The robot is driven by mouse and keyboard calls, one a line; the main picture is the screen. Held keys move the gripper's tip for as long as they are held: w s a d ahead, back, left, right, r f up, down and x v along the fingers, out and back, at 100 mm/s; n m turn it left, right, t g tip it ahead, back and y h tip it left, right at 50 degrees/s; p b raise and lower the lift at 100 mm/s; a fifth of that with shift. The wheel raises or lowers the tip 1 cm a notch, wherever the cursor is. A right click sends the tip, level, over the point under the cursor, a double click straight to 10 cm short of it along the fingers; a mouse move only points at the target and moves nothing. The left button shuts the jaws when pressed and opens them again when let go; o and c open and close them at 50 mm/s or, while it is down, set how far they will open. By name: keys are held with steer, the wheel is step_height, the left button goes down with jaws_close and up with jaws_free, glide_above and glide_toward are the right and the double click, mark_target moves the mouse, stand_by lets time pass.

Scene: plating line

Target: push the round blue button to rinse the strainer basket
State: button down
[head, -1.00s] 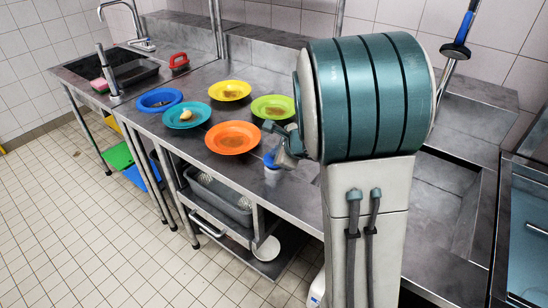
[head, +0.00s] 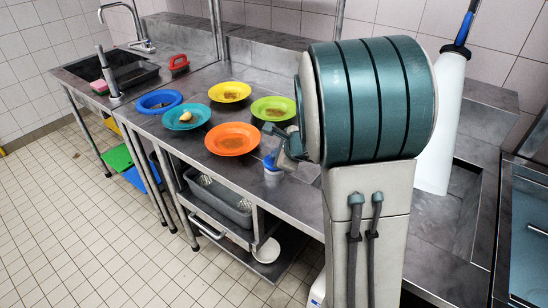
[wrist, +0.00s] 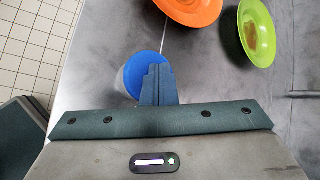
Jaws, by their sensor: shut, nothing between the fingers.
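The round blue button (wrist: 134,74) shows in the wrist view under my gripper (wrist: 158,70), whose fingers are closed together with nothing between them. The fingertips overlap the button's right part; whether they press on it is hard to tell. In the head view the button (head: 270,162) tops a short pale post near the counter's front edge, with my gripper right at it. A wide white column (head: 440,130), looking like spray, hangs from a blue-handled spray head (head: 456,48) over the right basin. I cannot see the strainer basket there; my arm hides part of that area.
A blue round dish (head: 159,102) and a red-handled item (head: 179,63) sit farther left. A grey bin (head: 217,193) is on the shelf below.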

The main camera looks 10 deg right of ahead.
steer(key=shift+r+p, duration=0.7)
steer(key=shift+r, duration=0.35)
step_height(320, 180, up, 5)
steer(key=p, duration=0.4)
stand_by(0.4)
steer(key=s+a+r+n+g+y, duration=0.1)
steer(key=s+a+r+n+g, duration=0.15)
steer(key=s+n, duration=0.5)
steer(key=s+a+r+n+g+y, duration=0.1)
steer(key=s+a+r+n, duration=0.2)
steer(key=s+n, duration=0.4)
steer(key=s+d+n+h, duration=0.2)
steer(key=s+n, duration=0.2)
steer(key=s, duration=0.2)
steer(key=s+d+n+g+h, duration=0.1)
steer(key=s+d+n+h, duration=0.2)
steer(key=s, duration=0.3)
steer(key=shift+s+d+n+h, duration=0.3)
steer(key=shift+s+n, duration=0.1)
steer(key=shift+n, duration=0.15)
